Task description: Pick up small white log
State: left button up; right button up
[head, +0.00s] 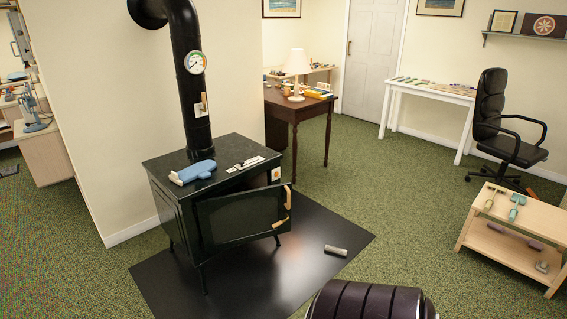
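A small log-like piece (335,250), pale grey-white with a darker end, lies on its side on the black floor plate near the plate's right edge. It is the only thing I see that could be the small white log. Nothing covers it. Neither of my grippers shows in the head view.
A black stove (175,215) stands on the floor plate (300,270) with its door (240,218) swung partly open. A blue mitt (200,171) lies on top. A dark ribbed rounded object (365,303) is at the bottom edge. A low wooden table (520,222) stands right. Green carpet lies clear between.

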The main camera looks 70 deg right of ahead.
aim_at(341, 252)
jog(key=z, duration=2.6)
jog(key=u, duration=0.35)
jog(key=i+l+z, duration=0.1)
jog(key=i+z, duration=0.25)
jog(key=i, duration=0.2)
jog(key=i+z, duration=0.4)
jog(key=i+j+z, duration=0.35)
jog(key=i, duration=0.3)
jog(key=i+z, duration=0.25)
jog(key=i, duration=1.5)
jog(key=i+j+u, duration=0.1)
jog(key=i+u, duration=0.25)
jog(key=i, duration=0.25)
jog(key=i+l+u, duration=0.1)
jog(key=i+u, duration=0.2)
jog(key=i, duration=0.3)
jog(key=i+l+u, duration=0.2)
jog(key=i+u, duration=0.15)
jog(key=i, duration=0.25)
jog(key=i+u, duration=0.4)
jog(key=i+l+u, duration=0.15)
jog(key=i+u, duration=0.3)
jog(key=i+l+u, duration=0.25)
jog(key=u, duration=2.1)
jog(key=l, duration=0.1)
